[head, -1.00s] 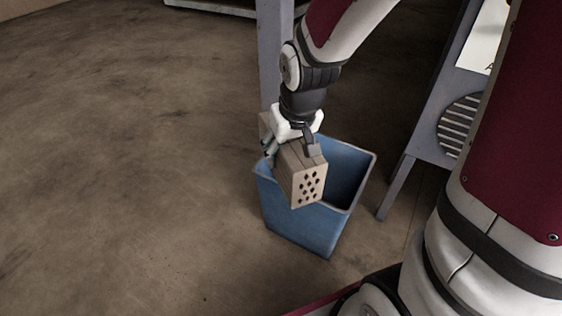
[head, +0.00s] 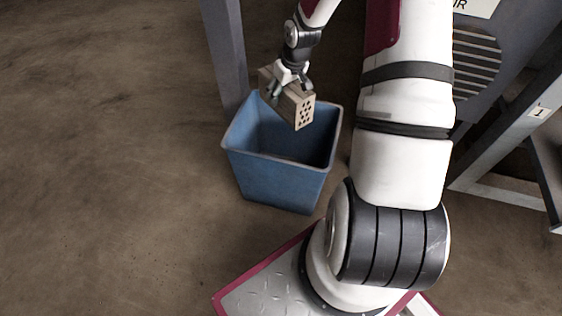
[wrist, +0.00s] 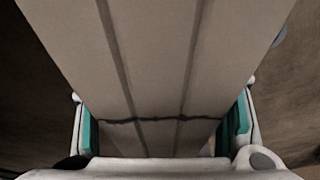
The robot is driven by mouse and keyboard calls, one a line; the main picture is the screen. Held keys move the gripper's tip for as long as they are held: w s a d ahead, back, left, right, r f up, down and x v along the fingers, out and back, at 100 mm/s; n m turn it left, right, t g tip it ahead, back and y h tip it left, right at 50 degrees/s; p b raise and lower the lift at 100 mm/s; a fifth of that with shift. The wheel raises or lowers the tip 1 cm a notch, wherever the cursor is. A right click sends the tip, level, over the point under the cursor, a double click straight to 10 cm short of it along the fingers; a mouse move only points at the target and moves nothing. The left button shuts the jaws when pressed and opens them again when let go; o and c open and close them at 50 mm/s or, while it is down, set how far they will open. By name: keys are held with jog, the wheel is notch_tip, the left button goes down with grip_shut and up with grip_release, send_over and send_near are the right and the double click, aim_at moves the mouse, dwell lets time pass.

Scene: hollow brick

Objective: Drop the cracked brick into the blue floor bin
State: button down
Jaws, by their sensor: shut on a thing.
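The cracked brick (head: 288,100) is tan, with several holes in its end face. It is held at the far side of the blue bin (head: 281,173), and appears to be over or near the bin's far rim. In the wrist view the brick (wrist: 150,60) fills the space between the jaws, and a dark crack runs across its face. My gripper (head: 289,88) is shut on the brick, with a teal pad on each side of it in the wrist view (wrist: 163,125). The bin stands upright on the floor, and the visible part of its inside looks empty.
A grey post (head: 224,55) stands just behind the bin on the left. Grey metal framing with a vent (head: 476,62) and a leg marked 1 (head: 540,112) are at the right. The brown floor (head: 100,160) at the left is clear.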

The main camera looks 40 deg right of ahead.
aim_at(297, 83)
jog(key=shift+w+d+f, duration=0.1)
jog(key=shift+d+f, duration=0.7)
jog(key=shift+d, duration=0.3)
jog(key=shift+f+b, duration=2.5)
jog(key=shift+f, duration=0.45)
jog(key=shift+c, duration=2.3)
grip_release()
jog(key=shift+o, duration=0.6)
jog(key=shift+a, duration=0.1)
jog(key=v, duration=1.2)
